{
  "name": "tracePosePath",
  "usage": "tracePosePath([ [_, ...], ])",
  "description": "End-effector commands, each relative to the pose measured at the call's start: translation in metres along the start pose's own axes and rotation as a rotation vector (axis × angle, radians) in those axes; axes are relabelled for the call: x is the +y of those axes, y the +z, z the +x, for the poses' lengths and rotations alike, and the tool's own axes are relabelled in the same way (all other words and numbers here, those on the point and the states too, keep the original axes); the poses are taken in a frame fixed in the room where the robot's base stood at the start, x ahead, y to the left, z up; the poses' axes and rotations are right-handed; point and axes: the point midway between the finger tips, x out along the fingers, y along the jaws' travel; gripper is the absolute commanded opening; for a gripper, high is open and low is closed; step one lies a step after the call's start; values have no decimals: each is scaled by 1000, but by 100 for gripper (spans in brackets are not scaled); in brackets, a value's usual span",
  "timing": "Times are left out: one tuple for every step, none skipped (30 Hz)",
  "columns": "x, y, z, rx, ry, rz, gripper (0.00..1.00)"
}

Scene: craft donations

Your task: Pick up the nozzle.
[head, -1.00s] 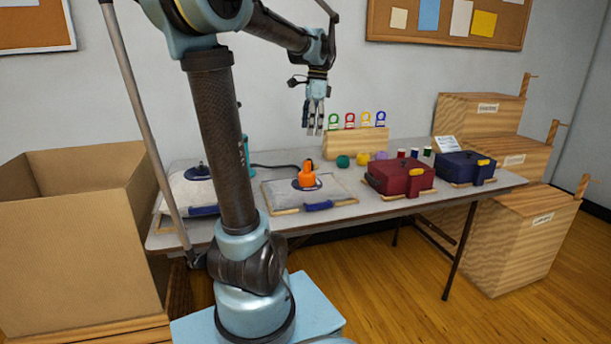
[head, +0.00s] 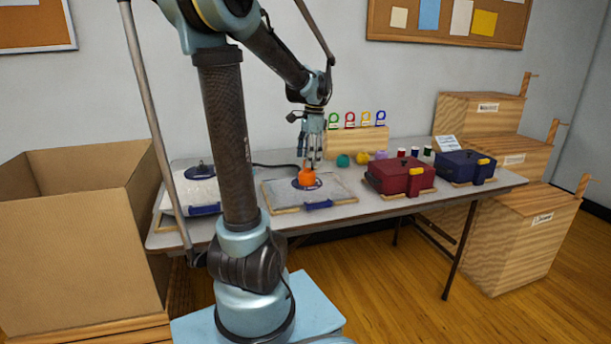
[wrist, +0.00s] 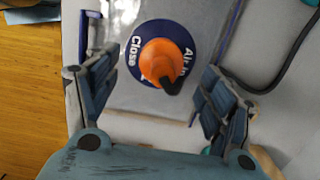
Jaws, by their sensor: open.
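The orange nozzle (head: 307,177) stands on a round dark blue disc on a clear flat bag on the table. In the wrist view the nozzle (wrist: 164,62) sits on the blue disc (wrist: 197,47), which has white lettering, "Close" among it.
A second bag (head: 190,190) lies to the left on the table (head: 350,212). A red case (head: 398,178) and a blue case (head: 464,167) stand to the right. Yarn balls (head: 343,160) and a wooden rack (head: 358,142) are behind. A dark hose (wrist: 285,75) runs nearby.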

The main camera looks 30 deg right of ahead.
Motion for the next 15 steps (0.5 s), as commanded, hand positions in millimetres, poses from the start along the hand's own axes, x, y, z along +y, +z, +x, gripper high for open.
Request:
tracePosePath([
  [0, 0, 4, 0, 0, 0, 75],
  [0, 0, 6, 0, 0, 0, 75],
  [0, 0, 8, 0, 0, 0, 75],
  [0, 0, 9, 0, 0, 0, 75],
  [0, 0, 10, 0, 0, 0, 75],
  [0, 0, 11, 0, 0, 0, 75],
  [-1, 0, 13, 0, 0, 0, 75],
  [-1, 0, 15, 0, 0, 0, 75],
  [-2, -1, 19, 0, 0, 0, 75],
  [-2, -1, 23, 0, 0, 0, 75],
  [-3, -1, 27, 0, 0, -1, 75],
  [-4, -1, 32, 0, 0, -1, 75],
  [-5, -1, 36, 0, 0, -1, 75],
  [-5, -1, 40, 0, 0, -1, 75],
  [-6, -1, 45, 0, 0, -1, 75],
])
